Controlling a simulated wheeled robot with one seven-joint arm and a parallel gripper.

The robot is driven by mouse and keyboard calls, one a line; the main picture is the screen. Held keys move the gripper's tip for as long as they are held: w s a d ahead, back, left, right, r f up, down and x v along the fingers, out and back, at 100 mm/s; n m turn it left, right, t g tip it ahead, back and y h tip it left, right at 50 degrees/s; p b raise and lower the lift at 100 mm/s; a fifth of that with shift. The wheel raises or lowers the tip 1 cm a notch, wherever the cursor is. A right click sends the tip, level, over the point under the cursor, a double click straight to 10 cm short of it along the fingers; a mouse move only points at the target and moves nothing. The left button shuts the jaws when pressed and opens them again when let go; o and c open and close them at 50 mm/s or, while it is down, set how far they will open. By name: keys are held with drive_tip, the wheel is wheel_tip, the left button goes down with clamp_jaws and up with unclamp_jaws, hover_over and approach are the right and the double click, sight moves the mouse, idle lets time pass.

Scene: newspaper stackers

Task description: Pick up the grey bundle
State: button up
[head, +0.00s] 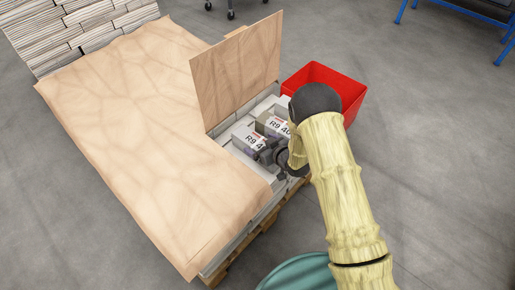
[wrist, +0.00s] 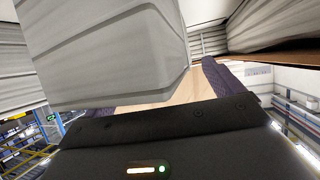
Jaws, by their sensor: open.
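Two pale, labelled bundles lie close together in the opening of the stack in the head view: one nearer bundle (head: 242,137) and one farther bundle (head: 273,122). I cannot tell for certain which is the grey one. My gripper (head: 264,154) is open beside them, low over the stack, and partly hides them. In the wrist view a large grey bundle (wrist: 110,55) with ridged sides fills the upper left, very close to my gripper (wrist: 160,92). It covers most of the left finger. The right finger shows clear of it. Contact cannot be judged.
A brown sheet (head: 130,110) covers most of the stack on its pallet (head: 246,246). An upright brown board (head: 238,72) stands behind the opening. A red crate (head: 347,104) stands to the right. More stacked papers (head: 80,30) are at the upper left. Floor is clear at right.

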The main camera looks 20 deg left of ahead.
drive_tip(key=shift+r, duration=0.1)
clamp_jaws()
wheel_tip(320, 180, up, 10)
drive_tip(key=p, duration=0.2)
drive_tip(key=shift+p, duration=0.4)
idle(0.7)
